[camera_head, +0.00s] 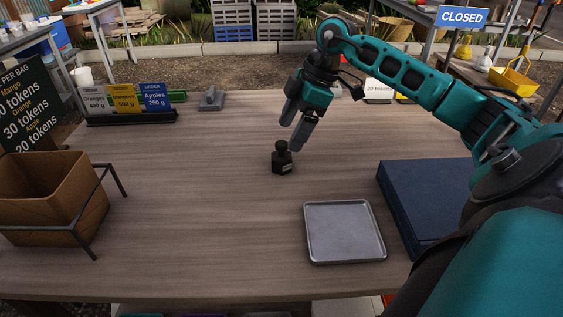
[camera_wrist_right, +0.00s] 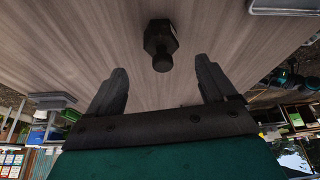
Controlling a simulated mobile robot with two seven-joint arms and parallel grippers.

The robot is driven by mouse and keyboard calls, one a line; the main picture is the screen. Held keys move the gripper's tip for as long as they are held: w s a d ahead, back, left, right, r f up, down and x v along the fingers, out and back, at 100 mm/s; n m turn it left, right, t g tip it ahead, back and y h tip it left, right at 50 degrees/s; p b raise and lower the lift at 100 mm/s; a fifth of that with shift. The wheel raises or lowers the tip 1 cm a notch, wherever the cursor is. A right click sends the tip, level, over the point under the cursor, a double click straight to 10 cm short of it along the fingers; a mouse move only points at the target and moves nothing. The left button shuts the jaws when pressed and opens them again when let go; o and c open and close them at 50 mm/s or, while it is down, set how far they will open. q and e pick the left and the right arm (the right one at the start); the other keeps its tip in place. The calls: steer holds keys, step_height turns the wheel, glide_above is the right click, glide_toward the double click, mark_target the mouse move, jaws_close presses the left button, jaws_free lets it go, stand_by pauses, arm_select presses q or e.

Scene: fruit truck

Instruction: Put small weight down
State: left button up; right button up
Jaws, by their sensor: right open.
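The small weight (camera_head: 282,158) is a dark, knobbed block standing upright on the wooden table (camera_head: 190,210), near its middle. In the right wrist view the weight (camera_wrist_right: 160,42) sits ahead of the fingertips, roughly centred between them. My right gripper (camera_head: 294,130) is open and empty, just behind and above the weight. In the right wrist view both fingers of this gripper (camera_wrist_right: 160,80) are spread apart, with a gap between them and the weight. My left gripper is not in view.
A metal tray (camera_head: 344,232) lies right of the weight, beside a dark blue case (camera_head: 425,203). A cardboard box (camera_head: 50,200) in a black frame stands at left. Order cards (camera_head: 125,101) and a grey weight-like block (camera_head: 211,99) are at the back. The table left of the weight is clear.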

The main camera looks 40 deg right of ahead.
mark_target(281, 154)
steer(key=x, duration=0.2)
steer(key=shift+a+f, duration=0.15)
steer(key=shift+f, duration=0.2)
steer(key=b+x, duration=0.1)
steer(key=x, duration=0.4)
steer(key=shift+s+f, duration=0.15)
steer(key=c, duration=1.5)
jaws_close()
steer(key=shift+r, duration=0.3)
